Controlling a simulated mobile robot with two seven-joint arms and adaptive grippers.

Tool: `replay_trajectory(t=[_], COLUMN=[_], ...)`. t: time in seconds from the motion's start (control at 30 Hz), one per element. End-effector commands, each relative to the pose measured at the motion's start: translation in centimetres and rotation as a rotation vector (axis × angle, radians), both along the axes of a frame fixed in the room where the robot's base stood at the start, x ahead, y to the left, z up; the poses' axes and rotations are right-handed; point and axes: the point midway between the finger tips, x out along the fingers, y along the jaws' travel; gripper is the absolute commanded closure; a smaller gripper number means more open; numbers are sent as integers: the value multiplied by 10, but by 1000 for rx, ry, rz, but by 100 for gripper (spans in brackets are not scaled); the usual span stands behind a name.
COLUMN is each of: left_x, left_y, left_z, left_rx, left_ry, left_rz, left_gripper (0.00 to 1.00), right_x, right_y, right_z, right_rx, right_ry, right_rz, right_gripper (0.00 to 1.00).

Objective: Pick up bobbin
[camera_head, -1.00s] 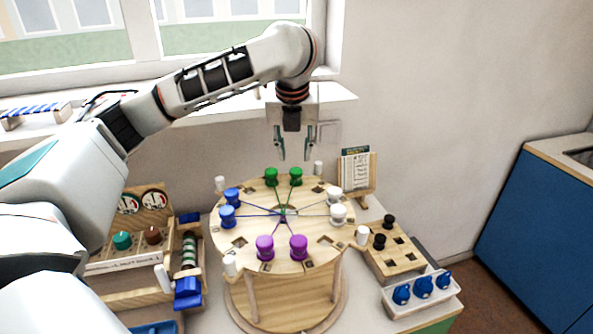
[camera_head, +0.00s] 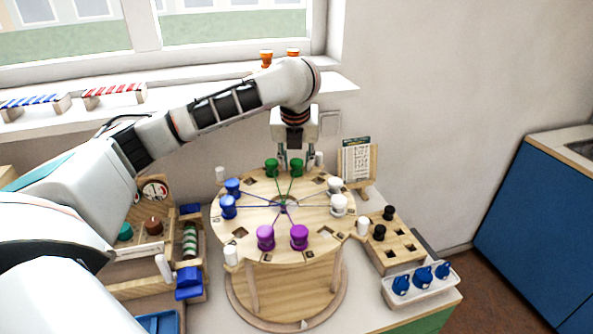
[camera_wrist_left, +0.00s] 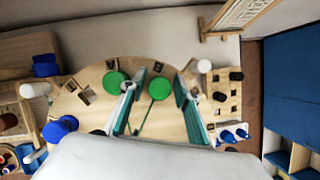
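A round wooden bead board (camera_head: 317,220) stands on a raised base, with pairs of bobbins around its rim and threads running to its centre. Two green bobbins, the left one (camera_head: 271,168) and the right one (camera_head: 296,168), stand at the far edge. My left gripper (camera_head: 296,160) points down at the right green bobbin, open, one finger on each side. In the left wrist view the right green bobbin (camera_wrist_left: 160,88) shows between the spread fingers, and the left green bobbin (camera_wrist_left: 115,82) lies outside them. Contact cannot be told. My right gripper is not in view.
Blue (camera_head: 228,208), purple (camera_head: 265,237) and white bobbins (camera_head: 339,204) stand around the board. White pegs (camera_head: 220,174) rise at its edge. A card stand (camera_head: 358,166) is behind right. A holed wooden block (camera_head: 402,250) and a white tray (camera_head: 420,288) stand right.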

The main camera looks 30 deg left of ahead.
Motion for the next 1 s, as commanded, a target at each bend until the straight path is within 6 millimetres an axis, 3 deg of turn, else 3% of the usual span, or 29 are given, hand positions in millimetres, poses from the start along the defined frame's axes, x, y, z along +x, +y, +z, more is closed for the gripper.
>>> replay_trajectory(t=[0.17, 0.27, 0.3, 0.73, 1.0], left_x=[0, 0, 0, 0, 1], left_y=[0, 0, 0, 0, 0], left_z=[0, 0, 0, 5, 33], left_rx=[0, 0, 0, -1, -1], left_ry=[0, 0, 0, 0, -4], left_rz=[0, 0, 0, 0, 1], left_gripper=[68, 94, 99, 99, 99], right_x=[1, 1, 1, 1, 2], right_y=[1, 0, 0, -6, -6], right_z=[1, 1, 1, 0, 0], right_rx=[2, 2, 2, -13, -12], right_ry=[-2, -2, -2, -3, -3], right_rz=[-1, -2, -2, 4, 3], right_gripper=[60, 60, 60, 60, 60])
